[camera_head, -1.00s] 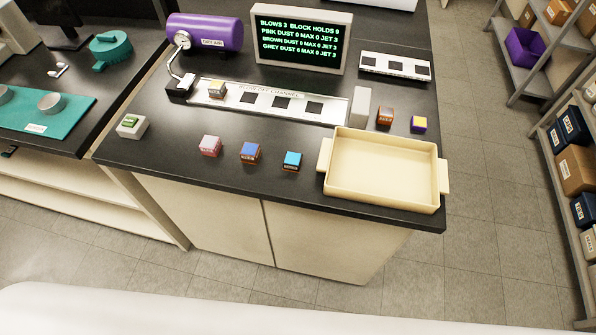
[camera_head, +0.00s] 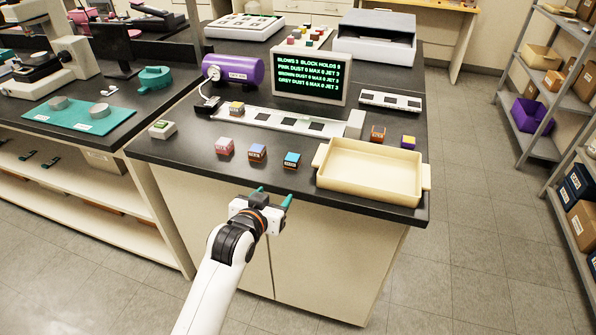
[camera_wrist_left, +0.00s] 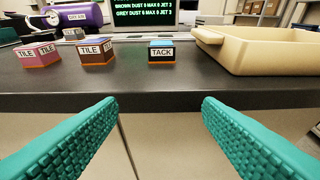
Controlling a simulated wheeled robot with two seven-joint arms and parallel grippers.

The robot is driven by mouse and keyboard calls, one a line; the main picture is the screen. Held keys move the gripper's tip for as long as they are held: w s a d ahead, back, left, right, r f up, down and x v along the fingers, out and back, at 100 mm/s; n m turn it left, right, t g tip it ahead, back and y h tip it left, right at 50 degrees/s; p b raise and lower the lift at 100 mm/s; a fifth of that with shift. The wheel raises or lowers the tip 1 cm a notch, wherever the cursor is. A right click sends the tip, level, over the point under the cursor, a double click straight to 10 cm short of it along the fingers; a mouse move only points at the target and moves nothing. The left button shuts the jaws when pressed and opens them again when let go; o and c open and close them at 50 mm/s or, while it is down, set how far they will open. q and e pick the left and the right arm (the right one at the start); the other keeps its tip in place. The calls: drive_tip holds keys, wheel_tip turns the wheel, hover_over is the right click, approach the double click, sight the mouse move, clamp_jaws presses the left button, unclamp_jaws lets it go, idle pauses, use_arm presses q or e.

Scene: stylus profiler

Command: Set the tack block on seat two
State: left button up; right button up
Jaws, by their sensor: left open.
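The tack block (camera_head: 292,160), with a bright blue top and orange base, stands on the black counter left of the cream tray. In the left wrist view the block (camera_wrist_left: 161,51) shows its TACK label, straight ahead between the fingers. The dark square (camera_head: 262,117) right of that block is bare; I cannot read seat numbers. My left gripper (camera_head: 273,196), teal-fingered, is open and empty at the counter's front edge, short of the tack block.
Two TILE blocks, pink (camera_head: 224,145) and brown with a blue top (camera_head: 257,152), stand left of the tack block. The cream tray (camera_head: 324,182) is close on its right. A grey upright piece (camera_head: 355,124) ends the channel. A screen (camera_head: 309,72) and purple cylinder (camera_head: 235,70) stand behind.

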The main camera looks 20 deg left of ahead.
sight(295, 155)
use_arm(q)
drive_tip(key=shift+t, duration=0.7)
drive_tip(key=w+r, duration=0.2)
drive_tip(key=w, duration=0.1)
drive_tip(key=shift+w+r, duration=0.2)
drive_tip(key=shift+r, duration=0.2)
drive_tip(key=x, duration=0.7)
drive_tip(key=shift+w+r, duration=0.25)
drive_tip(key=shift+r, duration=0.15)
drive_tip(key=shift+d+p+x, duration=0.15)
drive_tip(key=shift+p+x, duration=0.05)
drive_tip(key=shift+x, duration=1.05)
drive_tip(key=shift+d+p+x, duration=0.15)
drive_tip(key=shift+p+x, duration=0.05)
drive_tip(key=shift+x, duration=1.05)
drive_tip(key=c, duration=1.1)
drive_tip(key=shift+o, duration=0.2)
wheel_tip(295, 155, up, 10)
drive_tip(key=shift+r, duration=0.1)
